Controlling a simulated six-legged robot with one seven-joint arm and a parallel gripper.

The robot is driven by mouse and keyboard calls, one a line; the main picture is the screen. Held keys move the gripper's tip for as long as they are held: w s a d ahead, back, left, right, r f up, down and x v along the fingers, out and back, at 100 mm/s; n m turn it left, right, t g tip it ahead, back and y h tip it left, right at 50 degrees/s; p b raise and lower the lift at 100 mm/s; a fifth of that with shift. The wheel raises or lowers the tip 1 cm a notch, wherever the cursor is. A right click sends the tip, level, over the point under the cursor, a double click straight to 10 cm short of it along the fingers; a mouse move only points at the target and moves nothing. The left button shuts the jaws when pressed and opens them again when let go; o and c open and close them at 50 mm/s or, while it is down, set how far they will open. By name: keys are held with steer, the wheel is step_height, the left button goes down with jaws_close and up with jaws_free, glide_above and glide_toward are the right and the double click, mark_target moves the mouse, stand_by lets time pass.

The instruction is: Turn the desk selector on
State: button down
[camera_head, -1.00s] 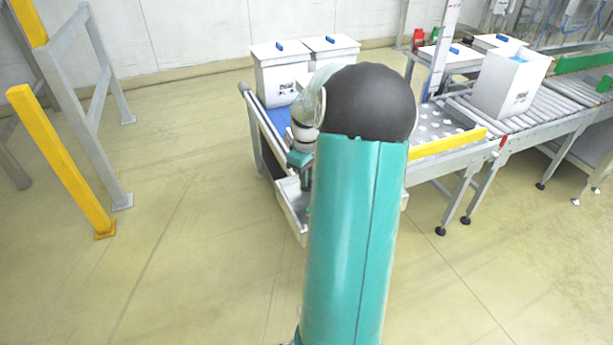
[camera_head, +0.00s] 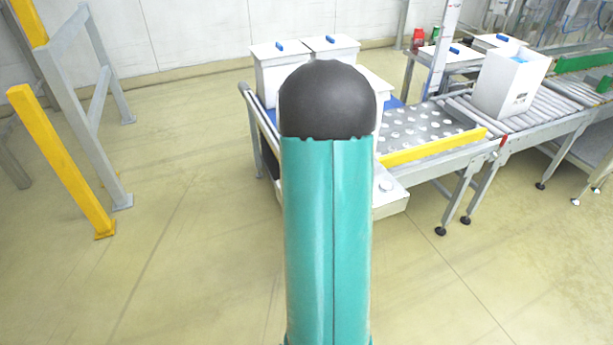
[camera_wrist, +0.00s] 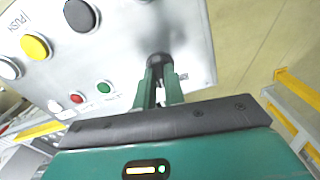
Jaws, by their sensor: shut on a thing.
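The desk selector (camera_wrist: 158,59) is a dark round knob on a light grey control panel (camera_wrist: 125,62) in the wrist view. My gripper (camera_wrist: 160,78) has its two green fingers shut on the selector. The fingers hide part of the knob, so its exact turned position cannot be told. In the head view, the right end of the grey desk (camera_head: 392,203) shows beside my arm, which hides the selector and my gripper.
Yellow (camera_wrist: 36,46), black (camera_wrist: 80,15), red (camera_wrist: 77,98) and green (camera_wrist: 104,87) buttons sit near the selector. A roller conveyor (camera_head: 465,110) with a white box (camera_head: 508,82) stands right. A yellow-grey guard rail (camera_head: 62,160) stands left; floor between is clear.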

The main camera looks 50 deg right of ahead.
steer(key=shift+m, duration=2)
steer(key=c, duration=1.5)
jaws_free()
step_height(320, 180, up, 14)
steer(key=shift+f, duration=0.1)
